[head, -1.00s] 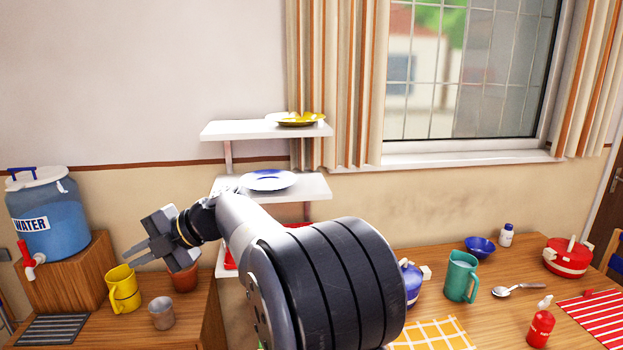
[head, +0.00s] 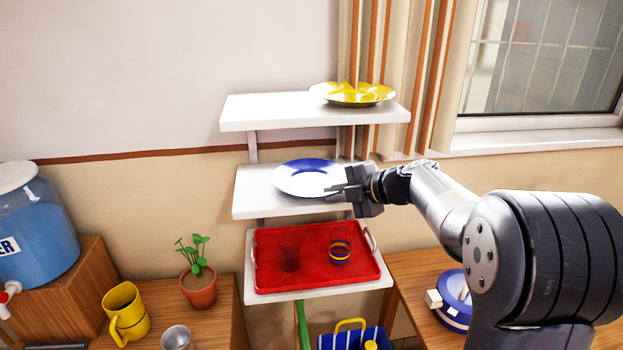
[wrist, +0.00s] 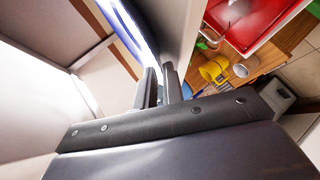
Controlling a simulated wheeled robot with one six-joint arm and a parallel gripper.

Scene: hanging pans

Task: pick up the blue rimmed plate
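The blue rimmed plate (head: 296,181) is white with a blue band and is on the middle white shelf in the head view. Its near edge also shows at the top of the wrist view (wrist: 122,28). My gripper (head: 336,189) is at the plate's right rim in the head view. In the wrist view its two fingers (wrist: 161,84) are close together, one on each side of the rim, and look shut on it. The exact contact at the fingertips is hard to see.
A yellow plate (head: 340,93) is on the top shelf (head: 260,112) above. Below, a red tray (head: 310,277) holds two cups. A plant pot (head: 199,288), yellow mug (head: 126,312) and metal cup (head: 177,339) are on the left counter. A curtain hangs behind the shelves.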

